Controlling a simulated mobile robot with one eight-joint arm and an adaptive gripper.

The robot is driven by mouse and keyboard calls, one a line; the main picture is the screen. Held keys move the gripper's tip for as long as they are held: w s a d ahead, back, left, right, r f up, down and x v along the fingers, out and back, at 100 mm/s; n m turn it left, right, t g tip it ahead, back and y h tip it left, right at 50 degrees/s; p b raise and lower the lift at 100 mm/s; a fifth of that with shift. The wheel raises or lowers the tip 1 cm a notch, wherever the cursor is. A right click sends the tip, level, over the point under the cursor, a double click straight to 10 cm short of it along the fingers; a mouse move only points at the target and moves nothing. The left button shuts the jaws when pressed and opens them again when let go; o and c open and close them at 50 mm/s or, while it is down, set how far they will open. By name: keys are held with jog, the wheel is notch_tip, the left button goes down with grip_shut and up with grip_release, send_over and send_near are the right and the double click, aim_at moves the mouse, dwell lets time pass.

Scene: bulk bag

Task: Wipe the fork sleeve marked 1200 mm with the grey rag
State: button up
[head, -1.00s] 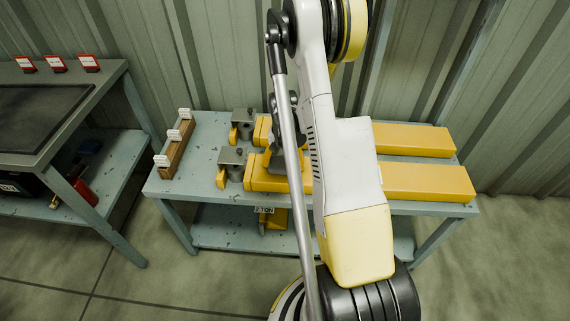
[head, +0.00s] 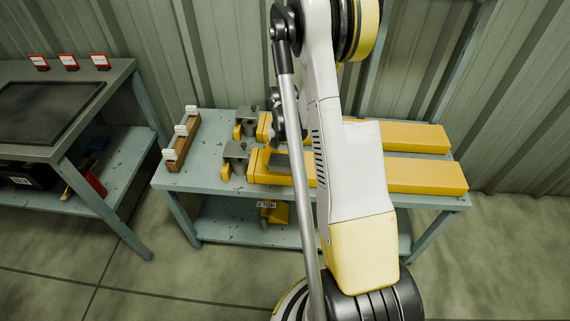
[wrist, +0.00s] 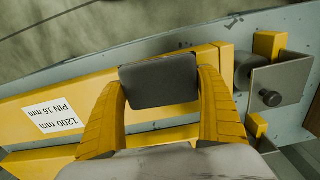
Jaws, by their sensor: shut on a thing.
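My gripper (wrist: 158,95) is shut on the grey rag (wrist: 158,82), a dark flat pad between its yellow fingers. The fork sleeve marked 1200 mm (wrist: 95,105) is the long yellow bar behind the rag. Its white label reads 1200 mm, PIN 16 mm. In the head view it is the nearer sleeve (head: 425,175) on the bench. The rag lies over this sleeve near its pin-bracket end; I cannot tell whether it touches. In the head view my arm hides most of the gripper and the sleeve's middle.
A second yellow sleeve (head: 415,137) lies parallel behind. Grey brackets with pins (head: 238,153) stand at the sleeves' left ends. A wooden block with white tags (head: 180,145) is at the bench's left. A yellow 2 TON item (head: 276,213) sits on the lower shelf. Another bench (head: 120,85) stands left.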

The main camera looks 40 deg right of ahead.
jog(key=shift+r+p, duration=1)
jog(key=shift+r, duration=0.9)
